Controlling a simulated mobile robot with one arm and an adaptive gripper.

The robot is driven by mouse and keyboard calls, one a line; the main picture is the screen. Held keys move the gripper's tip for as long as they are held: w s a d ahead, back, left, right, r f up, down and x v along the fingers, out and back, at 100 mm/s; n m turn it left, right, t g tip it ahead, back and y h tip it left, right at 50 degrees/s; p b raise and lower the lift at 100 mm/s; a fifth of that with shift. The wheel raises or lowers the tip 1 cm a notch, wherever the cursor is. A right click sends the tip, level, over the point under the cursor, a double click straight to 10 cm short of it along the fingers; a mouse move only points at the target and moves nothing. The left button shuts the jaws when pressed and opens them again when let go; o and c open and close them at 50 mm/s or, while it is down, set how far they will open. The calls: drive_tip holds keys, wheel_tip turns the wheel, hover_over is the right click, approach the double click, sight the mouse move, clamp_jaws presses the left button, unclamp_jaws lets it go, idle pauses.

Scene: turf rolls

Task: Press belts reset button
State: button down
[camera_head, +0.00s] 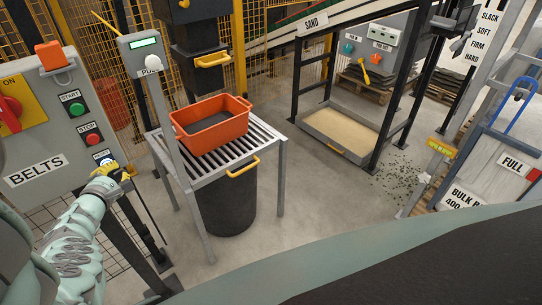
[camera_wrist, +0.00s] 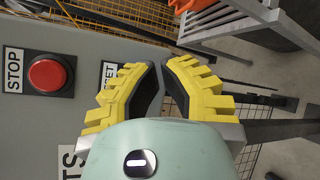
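The grey BELTS panel (camera_head: 38,150) stands at the left in the head view. Its RESET label (camera_head: 101,155) is low on the right side, under the red STOP button (camera_head: 93,139); a small part of the reset button (camera_head: 105,161) shows below it. My gripper (camera_head: 117,168), with yellow fingers, is right at this button; I cannot tell whether it touches. In the wrist view my gripper (camera_wrist: 160,66) has its tips brought together with only a narrow gap, holding nothing. The left finger covers the button and part of the label; the STOP button (camera_wrist: 47,75) is clear.
The green START button (camera_head: 78,110) and a red switch (camera_head: 10,110) are on the same panel. A post with a green display (camera_head: 143,43) stands close right. Beyond it are a slatted roller table (camera_head: 262,133) with an orange crate (camera_head: 240,125) and a sand tray (camera_head: 312,122).

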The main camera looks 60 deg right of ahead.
drive_tip(key=shift+w+d+b, duration=0.15)
drive_tip(key=shift+w+b, duration=0.15)
drive_tip(key=shift+b, duration=0.05)
idle(0.3)
idle(0.4)
drive_tip(key=shift+s+a+p, duration=0.2)
drive_tip(key=shift+s+p, duration=0.5)
drive_tip(key=shift+s, duration=0.05)
drive_tip(key=s+p, duration=0.1)
drive_tip(key=s, duration=0.1)
drive_tip(key=s+a+p, duration=0.1)
drive_tip(key=s, duration=0.2)
drive_tip(key=shift+a+p, duration=0.15)
drive_tip(key=shift+p, duration=0.15)
drive_tip(key=shift+w, duration=0.1)
idle(0.4)
